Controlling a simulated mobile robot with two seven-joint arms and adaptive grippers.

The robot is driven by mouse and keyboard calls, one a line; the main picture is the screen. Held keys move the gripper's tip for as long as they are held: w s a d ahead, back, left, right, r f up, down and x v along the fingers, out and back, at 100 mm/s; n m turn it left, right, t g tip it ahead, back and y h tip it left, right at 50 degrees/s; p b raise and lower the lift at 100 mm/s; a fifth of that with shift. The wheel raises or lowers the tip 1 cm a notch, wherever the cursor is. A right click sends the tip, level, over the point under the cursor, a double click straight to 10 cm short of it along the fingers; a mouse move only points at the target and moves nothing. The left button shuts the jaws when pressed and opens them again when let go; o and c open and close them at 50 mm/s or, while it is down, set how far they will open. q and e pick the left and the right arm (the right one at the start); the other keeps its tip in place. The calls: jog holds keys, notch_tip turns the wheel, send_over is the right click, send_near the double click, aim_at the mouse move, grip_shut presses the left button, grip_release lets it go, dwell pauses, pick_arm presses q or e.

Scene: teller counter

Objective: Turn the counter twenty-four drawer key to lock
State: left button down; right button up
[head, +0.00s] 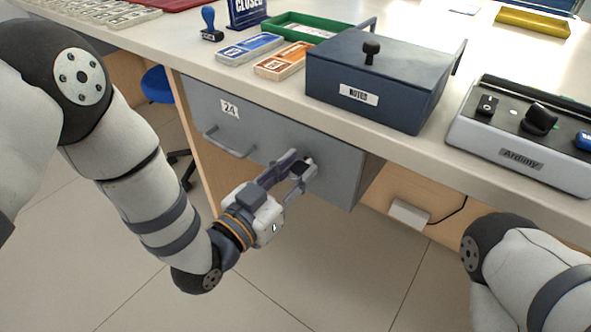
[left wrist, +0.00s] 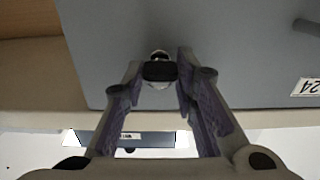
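The counter twenty-four drawer (head: 275,135) is a grey front under the counter, marked with a "24" label (head: 229,108) and closed. Its small dark key (left wrist: 160,71) sits in a round silver lock on the drawer face. My left gripper (head: 299,172) is at the lock, with a finger on each side of the key's black head. In the left wrist view both fingertips appear to meet the key's sides, so the gripper looks shut on it. The key is partly hidden by the fingers in the head view. My right gripper is out of view.
A drawer handle (head: 228,143) is left of the lock. On the counter (head: 205,62) stand a blue "NOTES" box (head: 335,95), banknote bundles (head: 280,62), a green tray (head: 325,23), a stamp (head: 209,22) and a control device (head: 520,140).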

pick_arm(q)
jog(key=shift+n, duration=0.4)
jog(key=shift+a+n+p, duration=0.1)
jog(key=shift+n+p, duration=0.4)
jog(key=shift+n, duration=0.1)
jog(key=n+p, duration=0.1)
jog(key=n, duration=0.1)
jog(key=shift+n, duration=0.4)
jog(key=n, duration=0.2)
jog(key=shift+w+n, duration=0.1)
jog(key=shift+n, duration=0.2)
jog(key=n, duration=0.2)
jog(key=shift+a+f+n, duration=0.1)
jog(key=shift+f+n, duration=0.05)
jog(key=shift+n, duration=0.25)
jog(key=n, duration=0.4)
jog(key=shift+f, duration=0.1)
jog(key=shift+n+b, duration=0.5)
jog(key=shift+n, duration=1.5)
